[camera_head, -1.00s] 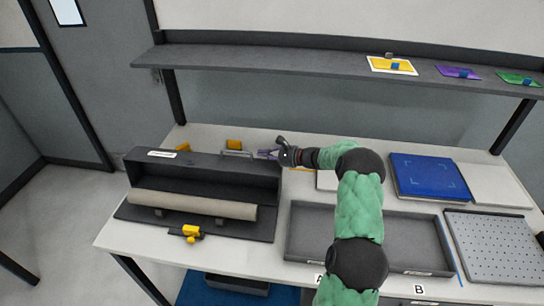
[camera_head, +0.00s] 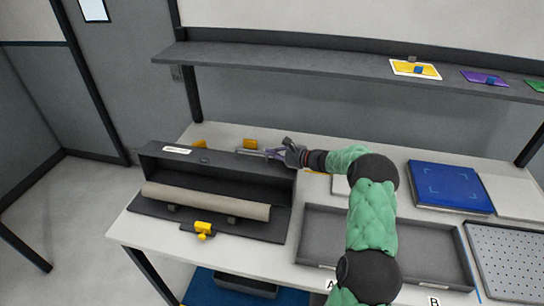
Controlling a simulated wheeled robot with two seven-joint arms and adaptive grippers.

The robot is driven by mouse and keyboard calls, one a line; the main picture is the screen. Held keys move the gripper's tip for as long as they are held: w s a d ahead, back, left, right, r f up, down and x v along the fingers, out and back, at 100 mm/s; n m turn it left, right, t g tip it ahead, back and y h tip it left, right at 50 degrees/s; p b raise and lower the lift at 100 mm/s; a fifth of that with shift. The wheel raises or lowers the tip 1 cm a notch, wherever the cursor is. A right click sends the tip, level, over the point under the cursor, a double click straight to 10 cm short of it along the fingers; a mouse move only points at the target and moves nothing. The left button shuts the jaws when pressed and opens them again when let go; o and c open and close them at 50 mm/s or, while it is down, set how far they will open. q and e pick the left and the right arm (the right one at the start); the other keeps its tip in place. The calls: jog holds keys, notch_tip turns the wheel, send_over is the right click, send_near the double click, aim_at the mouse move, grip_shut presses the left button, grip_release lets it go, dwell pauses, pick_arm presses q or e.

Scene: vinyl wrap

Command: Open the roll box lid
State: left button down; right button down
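The dark roll box (camera_head: 265,222) sits on the left of the table, with a pale roll (camera_head: 205,200) lying in its open front. Its dark upper panel, which looks like the lid (camera_head: 225,163), carries a white label and stands behind and above the roll. A light metal handle (camera_head: 250,152) shows at its back edge. My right gripper (camera_head: 271,154) reaches in from the right at the back right corner, with its fingertips at the handle's right end. Whether the fingers are closed on it cannot be told. My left gripper is not in view.
A yellow clip (camera_head: 203,229) sits at the box's front, and yellow pieces (camera_head: 250,143) show behind it. A dark tray (camera_head: 320,240) lies right of the box, partly behind my arm. A blue panel (camera_head: 450,186) and a perforated plate (camera_head: 510,260) lie farther right. A shelf (camera_head: 320,62) spans the back.

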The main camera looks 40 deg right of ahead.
aim_at(269, 164)
jog(key=shift+s+a+r+n+t+b, duration=0.1)
jog(key=shift+s+a+r+n+b, duration=0.25)
jog(key=shift+b, duration=0.4)
jog(key=shift+s+a+r+n+t+b, duration=0.1)
jog(key=shift+s+a+n+b, duration=0.1)
jog(key=shift+s+a+b, duration=0.3)
jog(key=shift+s+a+r+n+t+b, duration=0.2)
jog(key=shift+a+b, duration=0.25)
jog(key=shift+b, duration=0.5)
jog(key=shift+s+a+r+n+b, duration=0.25)
jog(key=shift+s+a+n+b, duration=0.1)
jog(key=shift+b, duration=0.2)
